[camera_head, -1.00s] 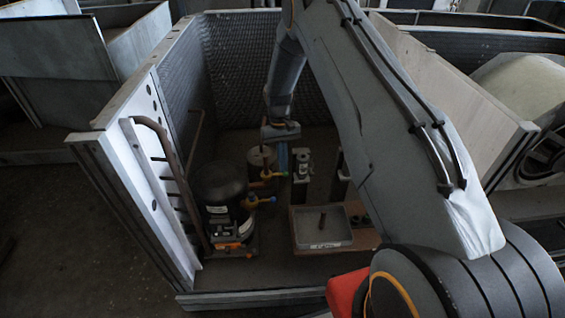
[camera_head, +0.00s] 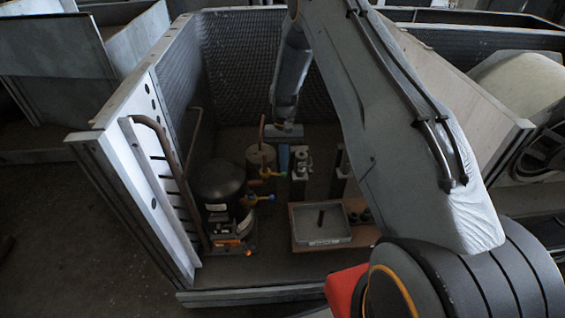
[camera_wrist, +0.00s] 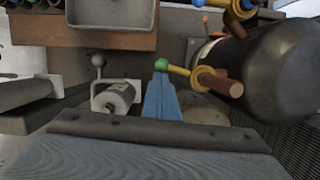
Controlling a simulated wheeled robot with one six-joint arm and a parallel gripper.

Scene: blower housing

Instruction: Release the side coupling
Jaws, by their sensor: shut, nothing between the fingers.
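A yellow coupling collar (camera_wrist: 203,77) sits around a brown copper pipe stub (camera_wrist: 222,85) in the wrist view. A short yellow lever with a green ball end (camera_wrist: 161,65) sticks out from it to the left. The collar also shows in the head view (camera_head: 266,173). A second yellow coupling with a blue ball (camera_head: 252,199) is nearer, beside the black compressor (camera_head: 219,186). I cannot tell which is the side coupling. My gripper (camera_wrist: 161,82), with blue fingers, is shut and empty. Its tips appear close to the green ball; contact cannot be told.
A grey tray (camera_head: 322,241) with a brown peg stands on a brown board at the front right. A metal cylinder on a bracket (camera_wrist: 115,96) is left of my fingers. Housing walls (camera_head: 160,180) enclose the area. A copper pipe (camera_head: 262,132) rises near my gripper.

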